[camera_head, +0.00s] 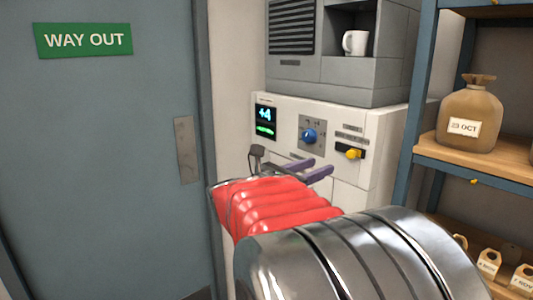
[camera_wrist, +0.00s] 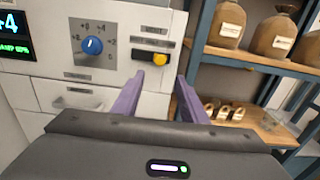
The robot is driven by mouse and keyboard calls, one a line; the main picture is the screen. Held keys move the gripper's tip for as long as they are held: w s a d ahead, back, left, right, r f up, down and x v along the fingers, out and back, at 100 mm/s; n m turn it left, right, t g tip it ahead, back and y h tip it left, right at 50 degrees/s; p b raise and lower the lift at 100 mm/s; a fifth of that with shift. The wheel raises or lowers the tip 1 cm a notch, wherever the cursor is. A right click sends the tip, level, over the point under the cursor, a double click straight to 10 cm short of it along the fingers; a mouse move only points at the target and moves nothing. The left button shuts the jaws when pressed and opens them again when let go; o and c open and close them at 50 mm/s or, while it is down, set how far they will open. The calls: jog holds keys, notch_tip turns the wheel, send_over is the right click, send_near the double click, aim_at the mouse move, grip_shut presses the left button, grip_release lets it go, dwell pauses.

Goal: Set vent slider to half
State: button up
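The vent slider is a yellow knob (camera_head: 354,153) in a short dark horizontal slot on the white control panel (camera_head: 380,126). In the wrist view the yellow knob (camera_wrist: 162,59) sits toward the right part of the slot. My gripper (camera_head: 310,168) has two purple fingers, apart and empty, in front of the panel and below the slider. In the wrist view my gripper (camera_wrist: 160,79) has its fingertips spread on either side of the space just under the slider. I see no contact with the knob.
A blue dial (camera_head: 309,135) and a lit display (camera_head: 265,121) reading +4 are left of the slider. A white mug (camera_head: 355,42) stands in a niche above. Shelves with brown sacks (camera_head: 470,113) stand close on the right. A drawer handle (camera_wrist: 77,104) is below the dial.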

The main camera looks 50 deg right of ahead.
aim_at(349, 154)
jog(key=shift+d, duration=0.2)
jog(key=d, duration=0.4)
jog(key=s+d, duration=0.1)
jog(key=d, duration=0.4)
jog(key=s+d, duration=0.1)
jog(key=d, duration=0.3)
jog(key=shift+s+d, duration=0.1)
jog(key=shift+d, duration=0.05)
grip_shut()
dwell(0.4)
